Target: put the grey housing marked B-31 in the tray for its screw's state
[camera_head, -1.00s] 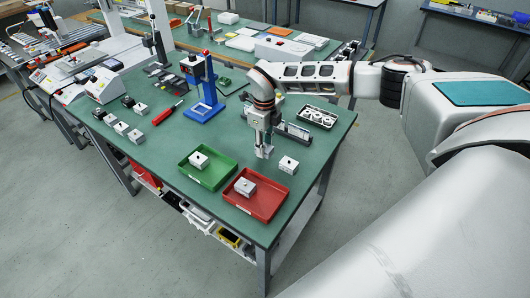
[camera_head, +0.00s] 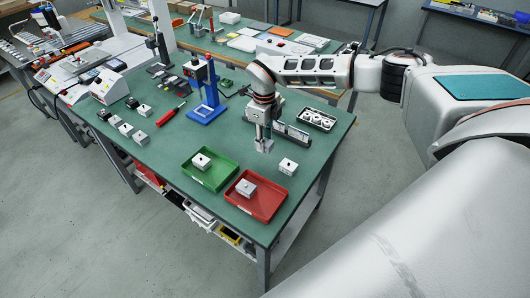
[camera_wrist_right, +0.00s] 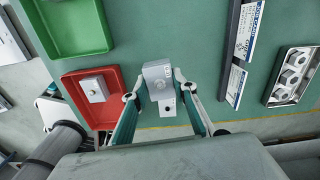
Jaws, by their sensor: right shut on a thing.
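My right gripper (camera_head: 264,146) hangs over the right part of the green table, behind the red tray. In the right wrist view my right gripper (camera_wrist_right: 159,82) is shut on a grey housing (camera_wrist_right: 158,72); its mark is too small to read. A second housing (camera_head: 288,166) stands on the table to the right of the red tray; part of it (camera_wrist_right: 166,107) shows below the held one in the wrist view. The red tray (camera_head: 270,212) and the green tray (camera_head: 222,182) each hold one housing. My left gripper is not in view.
A blue stand (camera_head: 207,112) is behind the trays. Some table is clear left of the green tray.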

